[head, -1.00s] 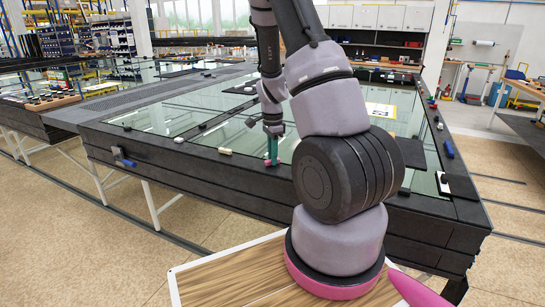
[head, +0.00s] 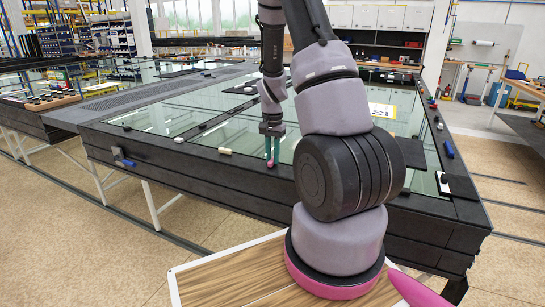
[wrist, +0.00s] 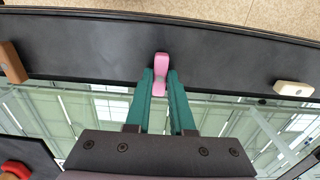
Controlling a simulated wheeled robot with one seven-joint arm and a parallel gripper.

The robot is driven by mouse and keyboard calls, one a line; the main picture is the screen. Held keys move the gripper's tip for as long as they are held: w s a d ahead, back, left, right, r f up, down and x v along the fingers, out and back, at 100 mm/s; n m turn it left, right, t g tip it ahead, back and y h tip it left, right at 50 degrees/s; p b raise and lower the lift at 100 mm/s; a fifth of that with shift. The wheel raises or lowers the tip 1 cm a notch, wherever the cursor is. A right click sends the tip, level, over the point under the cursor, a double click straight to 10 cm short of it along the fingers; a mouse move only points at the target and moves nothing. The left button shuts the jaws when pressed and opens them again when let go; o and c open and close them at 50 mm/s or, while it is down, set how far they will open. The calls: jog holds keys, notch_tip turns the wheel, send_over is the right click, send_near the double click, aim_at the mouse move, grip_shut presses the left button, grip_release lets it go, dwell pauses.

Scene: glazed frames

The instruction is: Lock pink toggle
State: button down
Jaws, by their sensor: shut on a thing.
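The pink toggle (wrist: 161,62) sits at the black frame's edge by the glass, between the tips of my gripper's teal fingers in the wrist view. Its far end stands out past the fingertips. My gripper (wrist: 160,84) is shut on it. In the head view my gripper (head: 272,157) points down at the near edge of the glazed frame, and a small bit of the pink toggle (head: 270,165) shows at its fingertips. The fingers hide the toggle's sides.
A cream toggle (head: 225,151) lies to the left on the frame, with another pale one (head: 179,140) farther left. The wrist view shows a brown toggle (wrist: 12,62), a white one (wrist: 293,88) and a red one (wrist: 15,170).

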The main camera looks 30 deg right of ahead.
dwell(0.5)
jog(key=c, duration=0.8)
grip_release()
notch_tip(320, 180, up, 11)
jog(key=shift+f, duration=0.1)
notch_tip(320, 180, up, 10)
jog(key=n+t, duration=0.2)
send_over(272, 159)
jog(key=s+a, duration=0.4)
jog(key=a, duration=0.1)
jog(key=s+a+r+n+t, duration=0.1)
jog(key=s+a+r, duration=0.2)
jog(key=s+r, duration=0.1)
jog(key=s+a+r+n+t+y, duration=0.1)
jog(key=s+a+r+t, duration=0.1)
jog(key=s, duration=0.4)
jog(key=s+a+r+n+t+y, duration=0.1)
jog(key=s+a+r+n+t, duration=0.1)
jog(key=s+r, duration=0.4)
jog(key=shift+s+a+r, duration=0.1)
jog(key=shift+a+r, duration=0.5)
jog(key=shift+a, duration=0.3)
